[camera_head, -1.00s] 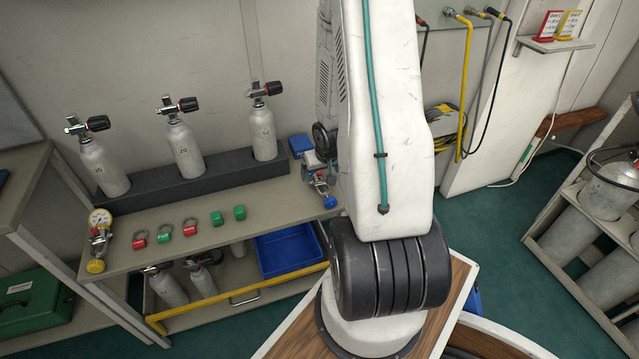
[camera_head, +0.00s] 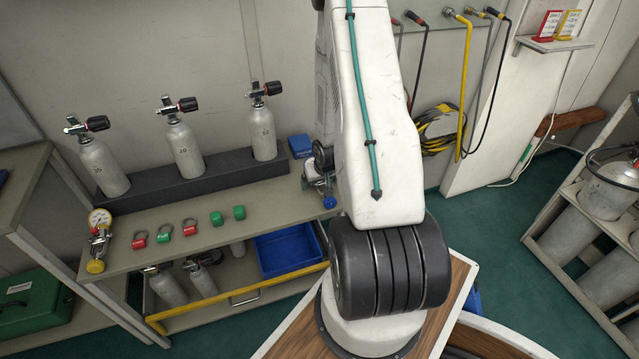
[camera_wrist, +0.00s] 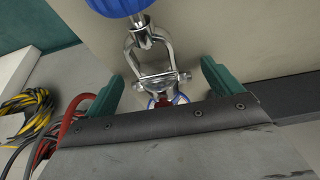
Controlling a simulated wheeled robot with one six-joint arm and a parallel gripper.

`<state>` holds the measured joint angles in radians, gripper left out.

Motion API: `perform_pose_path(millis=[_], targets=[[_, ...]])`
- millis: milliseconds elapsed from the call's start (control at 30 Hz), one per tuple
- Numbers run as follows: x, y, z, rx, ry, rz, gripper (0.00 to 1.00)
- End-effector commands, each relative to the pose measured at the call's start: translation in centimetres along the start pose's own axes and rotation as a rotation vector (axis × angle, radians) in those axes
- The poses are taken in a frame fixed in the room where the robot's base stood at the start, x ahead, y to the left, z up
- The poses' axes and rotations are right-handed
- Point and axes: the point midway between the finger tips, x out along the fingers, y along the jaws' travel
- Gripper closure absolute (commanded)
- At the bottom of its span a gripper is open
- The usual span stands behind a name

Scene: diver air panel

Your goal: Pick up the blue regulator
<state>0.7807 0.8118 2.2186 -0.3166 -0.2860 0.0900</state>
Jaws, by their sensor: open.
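The blue regulator (camera_head: 330,202) is at the right end of the bench, partly hidden behind my arm in the head view; its blue knob and part of its metal body show. In the wrist view, the regulator's metal yoke (camera_wrist: 150,48) lies between the teal fingers of my gripper (camera_wrist: 162,72), with its blue knob beyond them at the top edge. The fingers are apart, with a visible gap on each side of the yoke. The regulator's near end, with red and blue parts, is partly hidden by the gripper body.
Another regulator with a gauge and yellow knob (camera_head: 96,266) lies at the bench's left end. Several grey cylinders (camera_head: 184,150) stand in a dark rack (camera_head: 215,178) behind. A blue block (camera_head: 300,145) sits near the rack's right end.

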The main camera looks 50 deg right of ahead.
Motion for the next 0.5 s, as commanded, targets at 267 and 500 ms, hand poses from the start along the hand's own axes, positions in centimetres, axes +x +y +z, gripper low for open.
perform_pose_path(millis=[267, 500], targets=[[-0.03, 0.01, 0.00, 0.000, 0.000, 0.000, 0.73], [-0.09, 0.02, -0.08, 0.000, 0.001, 0.000, 0.78]])
